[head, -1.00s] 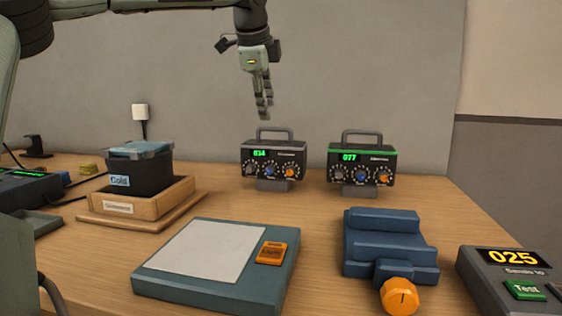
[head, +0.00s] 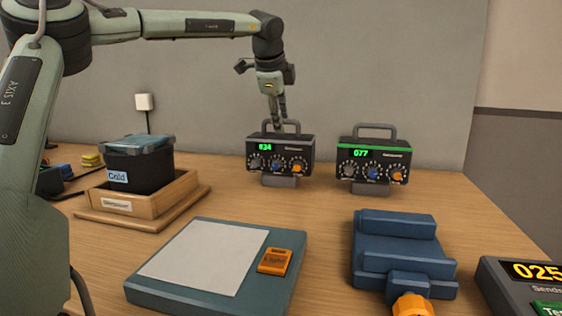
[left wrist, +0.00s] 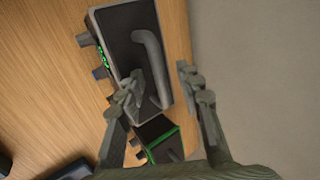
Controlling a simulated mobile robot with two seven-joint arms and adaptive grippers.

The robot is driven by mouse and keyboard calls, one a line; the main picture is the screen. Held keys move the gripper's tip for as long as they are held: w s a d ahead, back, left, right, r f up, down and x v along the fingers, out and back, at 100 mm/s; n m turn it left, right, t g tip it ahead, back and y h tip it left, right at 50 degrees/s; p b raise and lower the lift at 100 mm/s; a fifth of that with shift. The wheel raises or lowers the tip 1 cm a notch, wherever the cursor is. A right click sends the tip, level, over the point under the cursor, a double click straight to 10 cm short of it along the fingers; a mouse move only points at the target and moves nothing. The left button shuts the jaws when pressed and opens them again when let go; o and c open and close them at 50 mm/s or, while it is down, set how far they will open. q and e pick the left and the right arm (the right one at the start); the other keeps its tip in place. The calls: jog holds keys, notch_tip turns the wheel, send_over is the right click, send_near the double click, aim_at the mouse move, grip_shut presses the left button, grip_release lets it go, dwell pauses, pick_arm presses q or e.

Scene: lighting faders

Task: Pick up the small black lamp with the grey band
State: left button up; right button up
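The black lamp unit with the grey band (head: 280,152) stands upright on the table at the back middle. It has a grey top handle, a green 034 readout and three knobs. A similar unit with a green band (head: 374,163), reading 077, stands to its right. My left gripper (head: 277,125) points down at the grey-banded unit's handle. In the left wrist view its fingers (left wrist: 163,95) are apart, with the handle (left wrist: 152,65) showing between them. The fingers do not look closed on it; exact contact cannot be told. My right gripper is not in view.
A wooden tray (head: 160,212) with a black bin labelled Cold (head: 140,172) is at left. A teal board (head: 170,298) with an orange tag (head: 275,261) lies in front. A blue stepped block (head: 400,258) and a 025 display box (head: 515,285) are at right.

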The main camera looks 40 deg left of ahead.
pick_arm(q)
grip_shut()
jog(key=shift+w+r, duration=0.15)
jog(key=shift+r, duration=0.05)
dwell(0.3)
jog(key=shift+r, duration=0.1)
